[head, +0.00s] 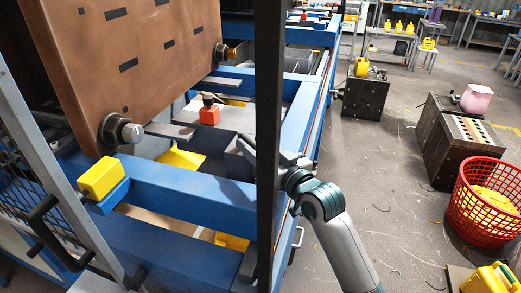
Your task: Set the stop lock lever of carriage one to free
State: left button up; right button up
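A large brown mould-like block (140,50) with dark slots hangs at the upper left above a blue frame (180,195). It may belong to carriage one, but no label is readable. A red block with a black knob (209,112) sits on a grey plate below it. A yellow block (102,178) sits on a blue bracket at the left. I cannot tell which part is the stop lock lever. My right gripper (243,150) reaches in behind a black post near the grey plate. The post partly hides it, and its fingers are unclear. My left gripper is not in view.
The black upright post (268,120) crosses the view in front of my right arm. A mesh guard door (45,165) with a dark handle stands at left. A red basket (487,205) and dark crates (458,140) stand at right. Open floor lies between.

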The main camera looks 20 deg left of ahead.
jog(key=shift+d, duration=0.1)
jog(key=shift+s+d+f+b, duration=0.15)
jog(key=shift+s+d+b, duration=0.15)
jog(key=shift+s+d, duration=0.1)
jog(key=b+v, duration=0.4)
jog(key=v, duration=1.2)
